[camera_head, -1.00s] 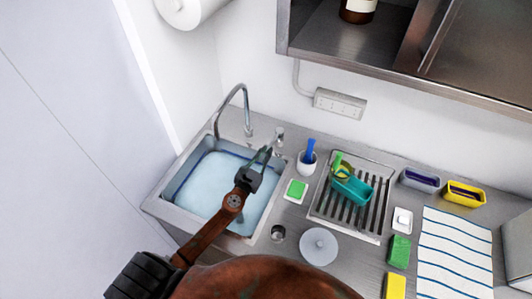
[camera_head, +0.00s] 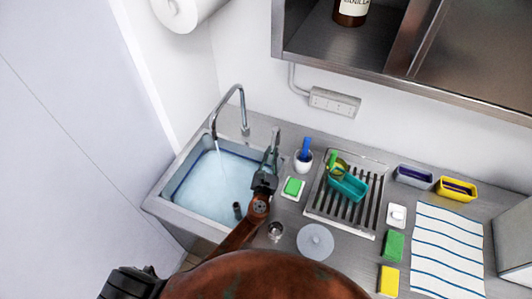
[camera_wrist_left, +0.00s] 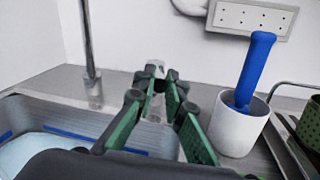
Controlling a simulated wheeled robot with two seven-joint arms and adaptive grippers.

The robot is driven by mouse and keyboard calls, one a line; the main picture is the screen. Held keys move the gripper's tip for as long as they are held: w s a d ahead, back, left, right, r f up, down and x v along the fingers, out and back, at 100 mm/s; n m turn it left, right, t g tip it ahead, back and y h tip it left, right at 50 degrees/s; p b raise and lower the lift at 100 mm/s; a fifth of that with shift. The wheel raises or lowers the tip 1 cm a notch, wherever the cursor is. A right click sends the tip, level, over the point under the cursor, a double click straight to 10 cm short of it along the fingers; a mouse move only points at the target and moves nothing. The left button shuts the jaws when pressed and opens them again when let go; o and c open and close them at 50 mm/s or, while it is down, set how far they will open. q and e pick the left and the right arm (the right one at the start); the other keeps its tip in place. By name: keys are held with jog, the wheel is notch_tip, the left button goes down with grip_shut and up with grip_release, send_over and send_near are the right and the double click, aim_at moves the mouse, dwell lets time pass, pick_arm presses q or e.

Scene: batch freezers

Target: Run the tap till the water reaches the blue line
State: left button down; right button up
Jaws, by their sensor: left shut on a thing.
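The metal sink (camera_head: 168,206) holds pale blue water (camera_head: 210,190). A blue line (camera_head: 183,170) runs along its inner wall; it also shows in the left wrist view (camera_wrist_left: 70,133), with the visible water lying below it. The curved tap spout (camera_head: 241,100) stands behind the sink, and a thin water stream (camera_head: 218,155) falls from it. My left gripper (camera_head: 272,155) is at the tap handle (camera_head: 277,135), right of the spout. In the left wrist view its fingers (camera_wrist_left: 160,95) are shut on the handle, which they partly hide. My right gripper is not in view.
A white cup (camera_head: 303,161) with a blue-handled tool stands close right of the gripper. A dark upright piece (camera_head: 237,209) stands in the sink.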

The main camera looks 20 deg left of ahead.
pick_arm(q)
jog(key=c, duration=2)
grip_release()
jog(key=s, duration=0.8)
jog(key=s+d, duration=0.1)
jog(key=s, duration=0.3)
jog(key=shift+d, duration=0.1)
jog(key=shift+c, duration=0.2)
